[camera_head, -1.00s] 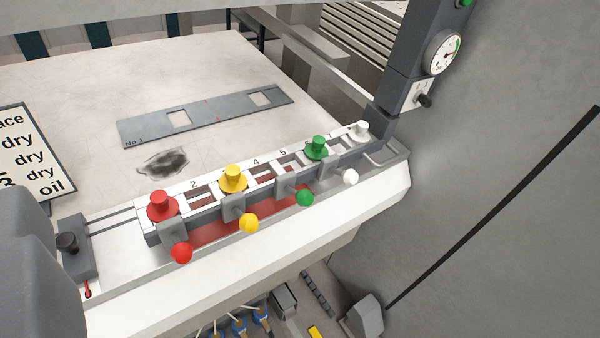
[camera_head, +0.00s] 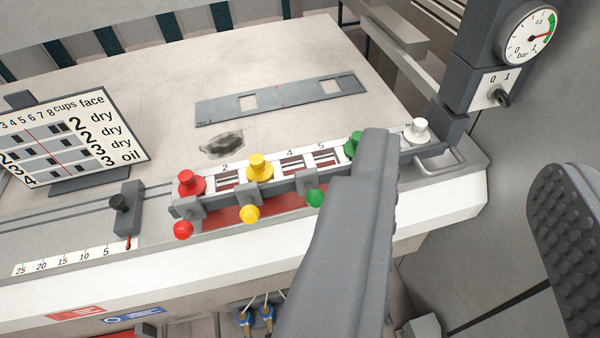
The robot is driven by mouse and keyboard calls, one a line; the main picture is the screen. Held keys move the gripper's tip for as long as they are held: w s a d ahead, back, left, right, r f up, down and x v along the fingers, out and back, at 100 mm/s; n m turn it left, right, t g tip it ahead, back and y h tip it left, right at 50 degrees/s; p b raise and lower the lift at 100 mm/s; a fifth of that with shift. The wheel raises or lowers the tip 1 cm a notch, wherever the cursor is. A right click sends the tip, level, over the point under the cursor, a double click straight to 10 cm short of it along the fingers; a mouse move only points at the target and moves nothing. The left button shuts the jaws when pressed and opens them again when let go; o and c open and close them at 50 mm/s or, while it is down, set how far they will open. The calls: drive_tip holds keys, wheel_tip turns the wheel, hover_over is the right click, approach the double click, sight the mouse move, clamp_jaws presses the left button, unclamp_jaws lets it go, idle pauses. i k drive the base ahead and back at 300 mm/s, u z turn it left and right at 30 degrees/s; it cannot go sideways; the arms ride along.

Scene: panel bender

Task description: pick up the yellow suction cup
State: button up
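The yellow suction cup (camera_head: 259,168) stands upright on the numbered white rail (camera_head: 205,207), between the red cup (camera_head: 187,183) and the marked slots 4 and 5. A yellow ball knob (camera_head: 249,213) sticks out below it at the front. My gripper (camera_head: 470,155) is open and empty, its two grey fingers wide apart. The left finger crosses the rail in the picture, to the right of the yellow cup, and partly covers the green cup (camera_head: 353,146). The right finger is at the right edge. The yellow cup is fully visible.
A white cup (camera_head: 418,129) stands at the rail's right end, below a post with a pressure gauge (camera_head: 529,36). A slotted metal strip (camera_head: 215,110) lies on the table behind. A sign (camera_head: 75,140) stands left. A dark clamp block (camera_head: 127,215) is left of the rail.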

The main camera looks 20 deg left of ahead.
sight(260, 170)
drive_tip(key=z, duration=0.1)
drive_tip(key=i, duration=1)
drive_tip(key=u, duration=0.05)
